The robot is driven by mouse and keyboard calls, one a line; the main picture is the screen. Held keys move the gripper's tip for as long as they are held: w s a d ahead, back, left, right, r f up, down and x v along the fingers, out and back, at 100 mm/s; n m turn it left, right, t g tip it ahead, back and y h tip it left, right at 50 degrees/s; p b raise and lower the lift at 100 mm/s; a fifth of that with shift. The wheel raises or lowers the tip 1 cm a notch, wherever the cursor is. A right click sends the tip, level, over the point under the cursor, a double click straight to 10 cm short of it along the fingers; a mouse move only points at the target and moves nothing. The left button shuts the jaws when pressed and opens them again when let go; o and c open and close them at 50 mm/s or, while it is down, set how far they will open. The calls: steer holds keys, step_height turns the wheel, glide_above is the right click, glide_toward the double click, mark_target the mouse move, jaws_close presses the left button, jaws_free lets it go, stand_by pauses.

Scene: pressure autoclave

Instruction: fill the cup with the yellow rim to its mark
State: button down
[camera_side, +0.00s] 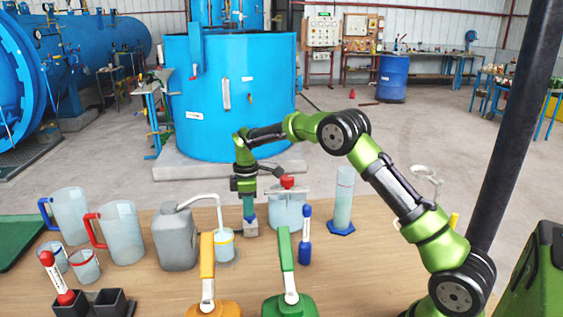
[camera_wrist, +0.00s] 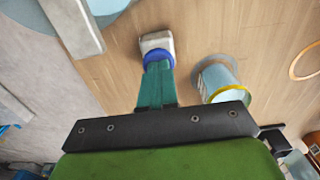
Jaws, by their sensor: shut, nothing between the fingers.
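The cup with the yellow rim (camera_side: 224,247) stands upright on the table below the white spout of a grey canister (camera_side: 175,242). Pale liquid seems to show in it; its mark and exact level cannot be made out. The cup also shows in the wrist view (camera_wrist: 223,84), right of my fingers, its yellow rim toward the camera. My gripper (camera_side: 250,228) points down just right of and behind the cup, apart from it. It is shut and empty, with blue and grey fingertips (camera_wrist: 156,44) low over the wood.
A clear tank with a red knob (camera_side: 287,208) and a cylinder on a blue base (camera_side: 343,200) stand right of my gripper. A blue marker (camera_side: 305,240), orange-handled bottle (camera_side: 207,285) and green-handled bottle (camera_side: 288,285) are in front. Red-handled jug (camera_side: 121,235) and blue-handled jug (camera_side: 71,217) stand left.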

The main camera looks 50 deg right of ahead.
step_height(320, 180, up, 13)
steer(key=shift+w, duration=0.2)
steer(key=shift+d, duration=0.1)
stand_by(0.6)
